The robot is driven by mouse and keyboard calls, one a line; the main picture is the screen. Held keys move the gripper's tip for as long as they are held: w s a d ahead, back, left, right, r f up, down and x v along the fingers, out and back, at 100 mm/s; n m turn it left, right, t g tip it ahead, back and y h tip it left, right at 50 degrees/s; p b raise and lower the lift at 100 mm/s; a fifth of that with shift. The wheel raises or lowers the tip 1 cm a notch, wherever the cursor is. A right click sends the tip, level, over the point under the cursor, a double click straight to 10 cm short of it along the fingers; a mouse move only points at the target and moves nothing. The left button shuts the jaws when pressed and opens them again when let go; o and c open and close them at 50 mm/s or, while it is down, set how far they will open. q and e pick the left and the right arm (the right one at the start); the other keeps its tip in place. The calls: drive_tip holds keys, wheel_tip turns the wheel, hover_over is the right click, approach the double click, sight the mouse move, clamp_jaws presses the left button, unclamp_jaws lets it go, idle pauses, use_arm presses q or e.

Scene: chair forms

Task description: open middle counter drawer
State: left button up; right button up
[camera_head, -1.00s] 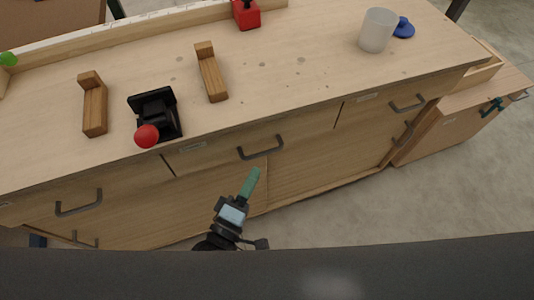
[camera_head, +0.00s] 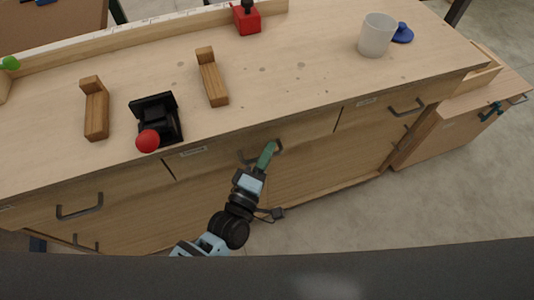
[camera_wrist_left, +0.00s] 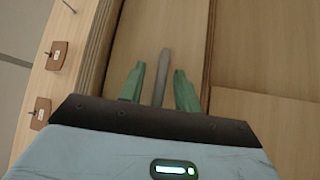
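The wooden counter has a row of drawers. The middle drawer (camera_head: 315,128) is shut, its front flush with its neighbours. Its dark bar handle (camera_head: 244,158) is partly hidden behind my left gripper (camera_head: 267,154). That gripper has green fingers and reaches up from below to the handle. In the left wrist view, the left gripper (camera_wrist_left: 158,88) is open, with the grey handle (camera_wrist_left: 163,72) between its two fingers. A small gap shows on each side, so the fingers do not grip it. My right gripper is not in view.
On the counter top (camera_head: 320,85) stand a black device with a red ball (camera_head: 148,141), two wooden blocks (camera_head: 96,110), (camera_head: 212,80), a red item (camera_head: 247,20), a translucent cup (camera_head: 376,36) and a blue lid (camera_head: 403,33). Floor (camera_head: 320,222) in front is clear.

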use_arm(q)
drive_tip(key=c, duration=0.6)
clamp_jaws()
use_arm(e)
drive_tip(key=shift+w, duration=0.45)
